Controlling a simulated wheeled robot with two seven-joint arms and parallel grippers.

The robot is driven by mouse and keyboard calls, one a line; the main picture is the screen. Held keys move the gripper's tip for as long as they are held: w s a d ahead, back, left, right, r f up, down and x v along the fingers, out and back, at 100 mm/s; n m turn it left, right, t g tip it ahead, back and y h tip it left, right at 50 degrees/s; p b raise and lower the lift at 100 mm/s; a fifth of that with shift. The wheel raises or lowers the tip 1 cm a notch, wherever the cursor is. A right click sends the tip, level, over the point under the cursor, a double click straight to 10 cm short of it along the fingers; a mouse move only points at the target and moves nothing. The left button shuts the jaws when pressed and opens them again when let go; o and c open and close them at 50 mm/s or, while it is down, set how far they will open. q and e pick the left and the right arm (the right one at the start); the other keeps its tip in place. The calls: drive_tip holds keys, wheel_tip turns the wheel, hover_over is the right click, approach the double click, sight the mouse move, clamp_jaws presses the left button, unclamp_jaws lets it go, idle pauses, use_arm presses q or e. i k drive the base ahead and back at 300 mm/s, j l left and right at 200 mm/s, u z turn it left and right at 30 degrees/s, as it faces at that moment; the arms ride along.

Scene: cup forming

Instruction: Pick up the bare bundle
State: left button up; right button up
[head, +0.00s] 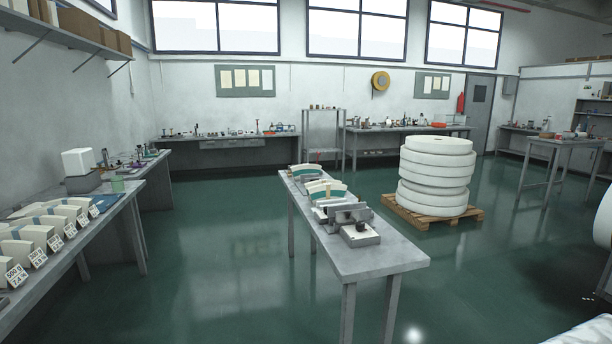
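Two fan-shaped white bundles with teal faces stand on the narrow grey table in the middle: a far bundle (306,171) and a near bundle (326,189). The near one shows a tan strip at its middle; the far one shows no clear strip, but it is small and I cannot tell for sure whether it is bare. A grey metal device (347,220) stands in front of the near bundle. More pale bundles (38,236) stand in a row on the left bench, with blue strips between or around them and white printed cards in front. Neither of my grippers is in view.
The left bench (118,196) runs along the left wall. A pallet (396,211) with stacked white rolls (436,176) stands right of the middle table (378,256). Green floor (215,260) is open between left bench and middle table. Equipment benches line the back wall.

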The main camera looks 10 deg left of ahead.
sight(297, 170)
drive_tip(key=i+j+u, duration=0.3)
drive_tip(key=i, duration=0.3)
drive_tip(key=i+j+u, duration=0.35)
drive_tip(key=i, duration=0.25)
drive_tip(key=i+u, duration=0.3)
drive_tip(key=i, duration=0.35)
drive_tip(key=i+z, duration=0.15)
drive_tip(key=i, duration=0.7)
drive_tip(key=i+j+z, duration=0.15)
drive_tip(key=i, duration=0.65)
